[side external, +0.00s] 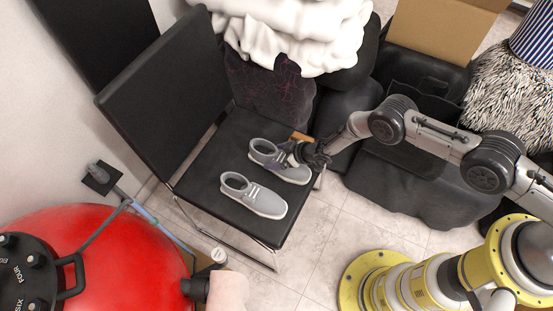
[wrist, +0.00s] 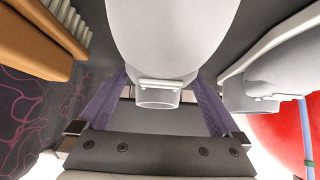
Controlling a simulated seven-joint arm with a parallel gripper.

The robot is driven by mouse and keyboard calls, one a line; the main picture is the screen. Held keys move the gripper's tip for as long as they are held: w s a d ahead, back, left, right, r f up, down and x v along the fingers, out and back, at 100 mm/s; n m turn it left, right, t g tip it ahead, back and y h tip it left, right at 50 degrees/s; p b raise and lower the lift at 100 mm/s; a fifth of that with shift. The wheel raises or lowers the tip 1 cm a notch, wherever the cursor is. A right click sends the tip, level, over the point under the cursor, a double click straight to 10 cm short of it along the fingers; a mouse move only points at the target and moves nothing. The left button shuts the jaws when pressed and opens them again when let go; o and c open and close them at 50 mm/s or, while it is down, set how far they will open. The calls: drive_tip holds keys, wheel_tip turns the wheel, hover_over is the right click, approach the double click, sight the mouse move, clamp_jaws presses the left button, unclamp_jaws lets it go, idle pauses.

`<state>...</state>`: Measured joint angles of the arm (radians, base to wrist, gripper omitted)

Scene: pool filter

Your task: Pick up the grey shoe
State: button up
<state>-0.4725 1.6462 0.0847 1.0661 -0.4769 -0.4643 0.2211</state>
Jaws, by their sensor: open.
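Two grey shoes lie side by side on the black chair seat (side external: 215,160). The near grey shoe (side external: 256,197) is clear of my gripper. The far grey shoe (side external: 268,153) has my gripper (side external: 296,157) at its right side, over the area near its laces, partly covering it. In the wrist view, a large pale grey rounded shoe part (wrist: 170,35) lies ahead, between the lines of my open gripper's two fingers (wrist: 162,82). Contact cannot be told. The other shoe (wrist: 270,70) shows at the right, outside the fingers.
A wooden brush (wrist: 35,40) lies beside the far shoe, on the side away from the near shoe. The chair's backrest (side external: 160,95) rises at left. A red tank (side external: 110,260) stands front left. White fabric (side external: 290,30) and dark bags (side external: 410,190) crowd behind and right.

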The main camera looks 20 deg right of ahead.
drive_tip(key=c, duration=1.5)
drive_tip(key=shift+r, duration=0.1)
